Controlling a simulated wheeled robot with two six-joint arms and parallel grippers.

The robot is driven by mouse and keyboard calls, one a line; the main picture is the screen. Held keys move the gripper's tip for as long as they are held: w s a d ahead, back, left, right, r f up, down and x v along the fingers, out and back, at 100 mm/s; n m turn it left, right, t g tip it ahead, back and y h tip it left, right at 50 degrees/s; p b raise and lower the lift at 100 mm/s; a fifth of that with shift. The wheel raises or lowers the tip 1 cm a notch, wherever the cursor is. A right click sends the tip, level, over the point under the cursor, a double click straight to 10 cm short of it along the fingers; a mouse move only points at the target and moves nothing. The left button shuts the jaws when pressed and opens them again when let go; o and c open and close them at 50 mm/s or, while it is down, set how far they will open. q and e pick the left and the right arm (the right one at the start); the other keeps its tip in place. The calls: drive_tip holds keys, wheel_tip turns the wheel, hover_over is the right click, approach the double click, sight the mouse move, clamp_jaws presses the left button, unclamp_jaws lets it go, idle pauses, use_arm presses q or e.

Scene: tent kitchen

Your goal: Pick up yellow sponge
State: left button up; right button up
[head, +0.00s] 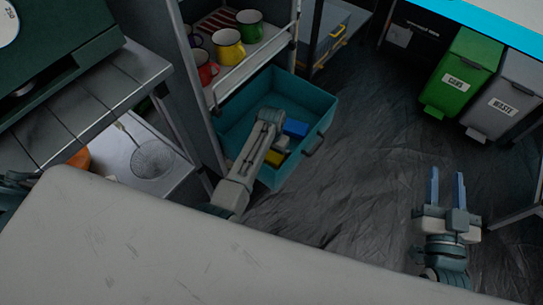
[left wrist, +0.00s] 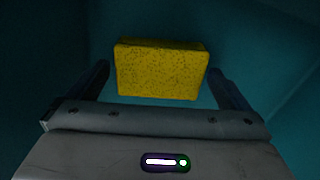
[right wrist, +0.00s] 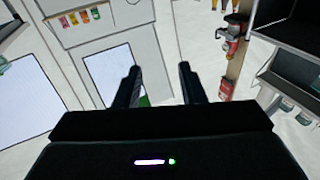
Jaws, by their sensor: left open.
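The yellow sponge (head: 275,158) lies in the teal drawer, partly hidden by my left arm in the head view. In the left wrist view the whole top of the sponge (left wrist: 160,72) shows, a speckled yellow block. My left gripper (left wrist: 160,80) is open, one finger at each side of the sponge with gaps between. My right gripper (head: 447,173) is open and empty, out over the floor at the right.
A green bin (head: 462,72) and a grey bin (head: 505,95) stand at the right. The floor between is clear.

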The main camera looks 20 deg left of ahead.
sight(272, 154)
use_arm(q)
drive_tip(key=c, duration=0.8)
drive_tip(key=shift+r, duration=0.25)
wheel_tip(272, 154, up, 4)
drive_tip(key=shift+r+p, duration=0.2)
drive_tip(key=shift+p, duration=0.75)
drive_tip(key=shift+r+p, duration=0.65)
drive_tip(key=shift+r, duration=1.95)
use_arm(e)
drive_tip(key=s+a+f+g, duration=0.1)
drive_tip(key=s+f+g, duration=0.7)
drive_tip(key=f, duration=0.5)
drive_tip(key=shift+s+a+f+g, duration=0.3)
drive_tip(key=shift+s+g, duration=0.1)
drive_tip(key=shift+g, duration=0.5)
